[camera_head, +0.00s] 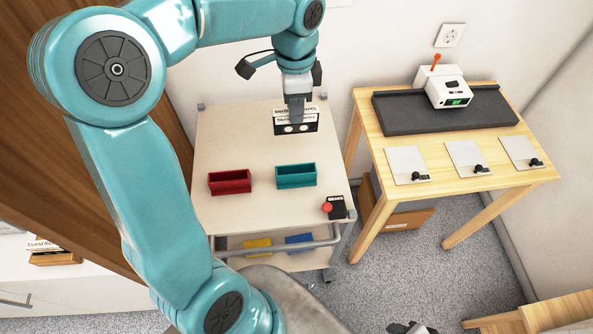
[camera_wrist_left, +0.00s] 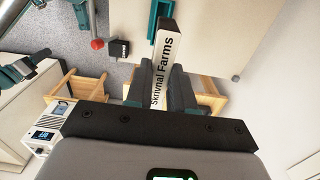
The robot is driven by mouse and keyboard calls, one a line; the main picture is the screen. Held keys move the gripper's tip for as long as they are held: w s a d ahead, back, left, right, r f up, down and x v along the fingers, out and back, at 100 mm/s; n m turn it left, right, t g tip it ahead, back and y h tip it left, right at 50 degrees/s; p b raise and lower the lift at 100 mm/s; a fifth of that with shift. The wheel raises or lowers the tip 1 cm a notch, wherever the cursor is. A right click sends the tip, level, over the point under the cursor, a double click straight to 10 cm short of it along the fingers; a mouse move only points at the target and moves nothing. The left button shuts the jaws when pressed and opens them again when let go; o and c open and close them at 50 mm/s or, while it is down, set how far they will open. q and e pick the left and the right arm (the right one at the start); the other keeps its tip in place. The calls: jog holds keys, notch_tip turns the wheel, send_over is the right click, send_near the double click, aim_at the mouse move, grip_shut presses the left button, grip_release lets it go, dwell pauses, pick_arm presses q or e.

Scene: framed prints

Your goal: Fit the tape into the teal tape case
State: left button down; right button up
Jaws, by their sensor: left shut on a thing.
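The tape (camera_head: 297,127) is a black cassette with white labels, over the far part of the cart top in the head view. My left gripper (camera_head: 296,110) points down and is shut on it; the height above the cart is hard to tell. In the left wrist view the tape (camera_wrist_left: 166,62) shows its "Farms" label edge between my left fingers (camera_wrist_left: 165,88). The teal tape case (camera_head: 297,182) stands open-topped on the cart, nearer than the tape, and shows partly in the left wrist view (camera_wrist_left: 153,22). My right gripper (camera_head: 410,328) barely shows at the bottom edge; its jaws are unclear.
A red case (camera_head: 229,188) stands left of the teal one on the cart (camera_head: 225,135). A black box with a red button (camera_head: 335,207) is at its near right corner. Yellow (camera_head: 257,247) and blue (camera_head: 299,243) cases lie below. A wooden table (camera_head: 440,210) stands right.

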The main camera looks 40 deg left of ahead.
pick_arm(q)
jog(key=shift+d+r, duration=0.1)
notch_tip(320, 180, down, 20)
jog(key=shift+r+b, duration=0.25)
jog(key=shift+b, duration=0.2)
jog(key=shift+w+f, duration=0.1)
jog(key=shift+f, duration=0.3)
jog(key=shift+r, duration=0.1)
jog(key=c, duration=1)
grip_release()
jog(key=shift+f, duration=0.25)
jog(key=shift+r, duration=0.1)
